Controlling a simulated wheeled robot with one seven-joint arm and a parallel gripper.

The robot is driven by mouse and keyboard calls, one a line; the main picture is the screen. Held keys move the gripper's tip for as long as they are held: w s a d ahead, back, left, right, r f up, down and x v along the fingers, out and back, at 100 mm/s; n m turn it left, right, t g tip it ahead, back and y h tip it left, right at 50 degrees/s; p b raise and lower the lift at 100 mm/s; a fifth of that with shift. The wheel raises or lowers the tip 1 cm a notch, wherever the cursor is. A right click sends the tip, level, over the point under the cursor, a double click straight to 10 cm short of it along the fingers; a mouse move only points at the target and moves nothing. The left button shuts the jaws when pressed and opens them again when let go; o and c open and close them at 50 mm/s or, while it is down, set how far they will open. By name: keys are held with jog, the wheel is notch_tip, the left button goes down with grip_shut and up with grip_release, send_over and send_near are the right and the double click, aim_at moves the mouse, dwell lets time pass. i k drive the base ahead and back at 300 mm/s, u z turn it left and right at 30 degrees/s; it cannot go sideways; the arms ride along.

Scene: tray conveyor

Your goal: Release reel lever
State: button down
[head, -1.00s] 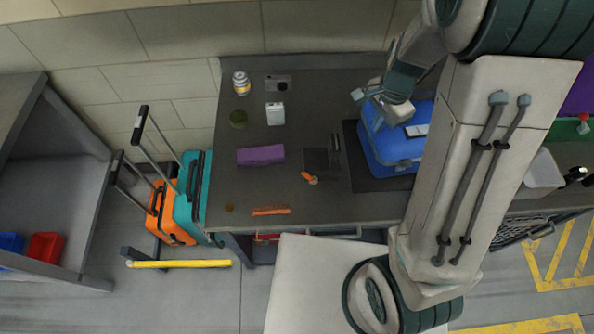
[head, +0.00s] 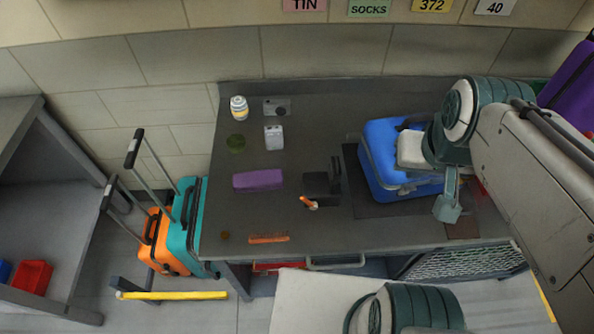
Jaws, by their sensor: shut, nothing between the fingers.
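A small orange lever-like piece with a pale end (head: 309,202) is on the grey bench, at the front of a dark square device (head: 318,184) with an upright dark part at its right. I cannot tell for certain that this is the reel lever. My gripper (head: 447,210) is shut and empty. It points down by the front right side of the blue suitcase (head: 380,165), well to the right of the orange piece. My wrist hides the right part of the suitcase. I cannot tell whether the gripper touches anything.
The suitcase stands on a dark mat (head: 365,205). A purple case (head: 258,180), an orange comb-like strip (head: 268,239), a white box (head: 274,138), a striped can (head: 239,107) and a camera (head: 277,107) lie left. Bench between device and strip is clear.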

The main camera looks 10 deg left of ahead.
aim_at(313, 205)
jog(key=k, duration=1)
jog(key=z, duration=1.2)
jog(key=i, duration=1.1)
jog(key=u, duration=1.7)
